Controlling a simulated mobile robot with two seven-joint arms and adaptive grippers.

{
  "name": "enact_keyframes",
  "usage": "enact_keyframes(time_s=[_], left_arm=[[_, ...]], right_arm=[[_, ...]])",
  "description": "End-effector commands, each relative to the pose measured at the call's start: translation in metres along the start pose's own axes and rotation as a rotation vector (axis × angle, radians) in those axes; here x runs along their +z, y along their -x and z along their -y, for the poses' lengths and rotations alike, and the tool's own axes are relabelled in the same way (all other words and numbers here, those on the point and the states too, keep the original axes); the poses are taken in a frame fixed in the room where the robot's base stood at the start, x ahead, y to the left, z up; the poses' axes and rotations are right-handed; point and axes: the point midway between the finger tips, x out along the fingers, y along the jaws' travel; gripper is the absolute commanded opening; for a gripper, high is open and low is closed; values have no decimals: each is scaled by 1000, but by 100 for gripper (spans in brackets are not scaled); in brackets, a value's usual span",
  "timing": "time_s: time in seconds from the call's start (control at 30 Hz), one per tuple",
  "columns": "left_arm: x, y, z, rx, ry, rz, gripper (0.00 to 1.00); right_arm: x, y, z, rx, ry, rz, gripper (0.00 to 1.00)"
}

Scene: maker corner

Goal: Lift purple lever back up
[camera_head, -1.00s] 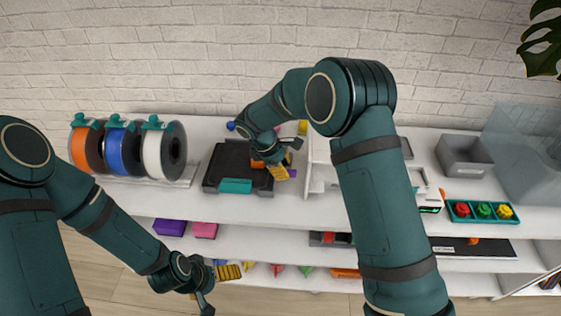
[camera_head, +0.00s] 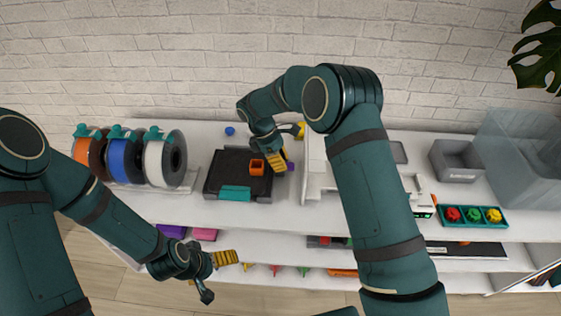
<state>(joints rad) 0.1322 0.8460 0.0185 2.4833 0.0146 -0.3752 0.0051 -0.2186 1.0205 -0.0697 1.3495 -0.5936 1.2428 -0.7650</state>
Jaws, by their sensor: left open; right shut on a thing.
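The purple lever (camera_head: 290,167) shows as a small purple piece at the right edge of a black flat device (camera_head: 226,161) with a teal front tab. My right gripper (camera_head: 277,160) is at that edge, shut on the lever. Its yellow-padded finger and wrist hide most of the lever, so its tilt cannot be told. My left gripper (camera_head: 219,276) is open and empty, low in front of the shelves.
Spools in orange, blue and white (camera_head: 160,160) stand left of the device. A white stepped unit (camera_head: 317,165) is close on the right. A grey bin (camera_head: 456,174) and a teal tray (camera_head: 448,224) with red, green and yellow pieces are farther right.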

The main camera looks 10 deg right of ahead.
Motion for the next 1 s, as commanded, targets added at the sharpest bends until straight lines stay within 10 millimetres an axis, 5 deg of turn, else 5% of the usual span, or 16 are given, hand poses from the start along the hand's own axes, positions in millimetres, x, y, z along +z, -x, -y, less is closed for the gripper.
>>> enact_keyframes(time_s=[0.1, 0.13, 0.23, 0.27, 0.67, 1.0], left_arm=[[0, -1, 0, 0, 0, 0, 100], [0, -1, 0, 0, 0, 0, 100], [0, -1, 0, 0, 0, 0, 100], [0, -1, 0, 0, 0, 0, 100], [0, 0, 0, 0, 0, 0, 100], [0, 0, 0, 0, 0, 0, 100]], right_arm=[[5, -5, -7, 12, -11, 4, 0], [5, -5, -7, 12, -11, 4, 28], [5, -5, -6, 9, -10, 5, 63], [5, -5, -6, 9, -9, 5, 66], [2, 5, -3, 9, -4, 1, 66], [3, 68, -4, 12, -6, 0, 66]])
